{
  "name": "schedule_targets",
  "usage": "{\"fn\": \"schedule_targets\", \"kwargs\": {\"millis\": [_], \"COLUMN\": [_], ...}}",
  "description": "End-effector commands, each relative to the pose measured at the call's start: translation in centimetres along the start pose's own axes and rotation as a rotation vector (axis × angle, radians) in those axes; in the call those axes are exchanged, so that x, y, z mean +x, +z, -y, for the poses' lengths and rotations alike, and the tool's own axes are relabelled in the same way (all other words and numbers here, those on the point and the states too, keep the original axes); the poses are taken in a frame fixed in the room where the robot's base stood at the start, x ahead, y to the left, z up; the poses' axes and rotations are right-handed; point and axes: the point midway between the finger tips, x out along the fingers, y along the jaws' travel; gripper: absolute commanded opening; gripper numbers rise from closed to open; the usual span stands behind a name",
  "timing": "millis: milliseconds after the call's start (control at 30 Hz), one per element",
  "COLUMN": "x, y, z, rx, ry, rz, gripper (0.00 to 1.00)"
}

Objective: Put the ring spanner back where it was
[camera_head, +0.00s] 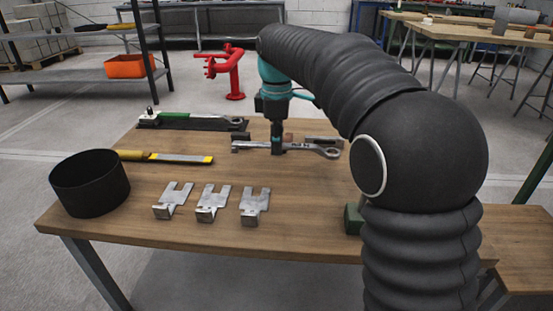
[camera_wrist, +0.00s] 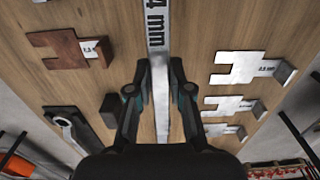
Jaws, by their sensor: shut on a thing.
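The ring spanner (camera_head: 305,147) is a long silver bar with dark lettering and a ring-like end at the right in the head view. My gripper (camera_head: 277,150) is shut on its shank from above. In the wrist view, the shank (camera_wrist: 158,45) runs from the top edge down between the fingers of my gripper (camera_wrist: 157,95), with "mm" printed on it. The ring end is out of the wrist view. The spanner is level and low over the wooden table (camera_head: 200,230); I cannot tell whether it touches the top.
Three silver slotted shims (camera_head: 211,203) lie at the front. A brown shim (camera_wrist: 68,48) and a dark block (camera_wrist: 108,110) lie on the other side. A black bin (camera_head: 90,183), yellow-handled tool (camera_head: 165,157) and another ring-ended tool (camera_wrist: 75,130) lie left. My arm hides the right side.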

Motion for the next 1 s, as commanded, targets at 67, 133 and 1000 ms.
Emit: {"fn": "schedule_targets", "kwargs": {"millis": [67,133,1000], "x": [0.2,0.5,4.5], "y": [-0.4,-0.4,-0.3], "z": [0.1,0.1,0.1], "rx": [-0.001,0.0,0.002], "ry": [0.0,0.0,0.0], "rz": [0.0,0.0,0.0], "gripper": [0.0,0.0,0.45]}}
